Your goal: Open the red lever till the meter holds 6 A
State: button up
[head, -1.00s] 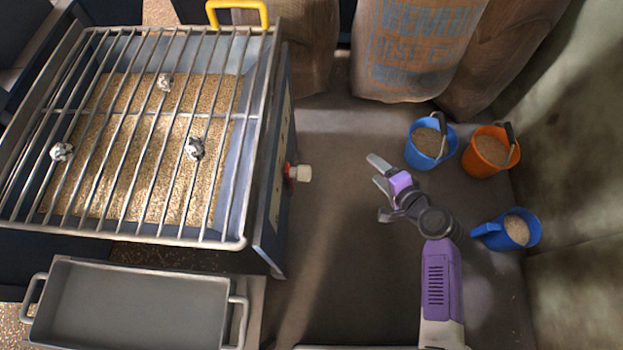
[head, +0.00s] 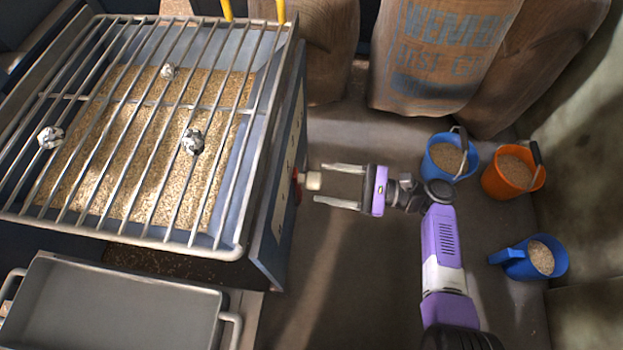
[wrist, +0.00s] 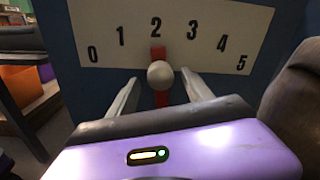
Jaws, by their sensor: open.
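The red lever (wrist: 158,97) with a pale round knob (wrist: 160,73) stands in front of a white scale plate (wrist: 222,30) marked 0 to 5. Its red tip shows just under the 2. In the head view the knob (head: 313,181) sticks out from the right side of the hopper (head: 285,200). My gripper (head: 322,183) is open and points at the knob. In the wrist view its two fingers lie left and right of the knob, with a gap visible on both sides. I see no ampere meter in either view.
A barred grate (head: 130,108) covers grain, with several pale lumps on it. A grey tray (head: 120,290) stands below it. Sacks (head: 430,50) stand at the back. Floor around my gripper is clear.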

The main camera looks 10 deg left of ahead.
aim_at(311, 180)
jog(key=shift+w+a+b, duration=0.2)
jog(key=shift+a+b, duration=0.25)
jog(key=shift+a, duration=1.65)
jog(key=shift+c, duration=0.5)
grip_shut()
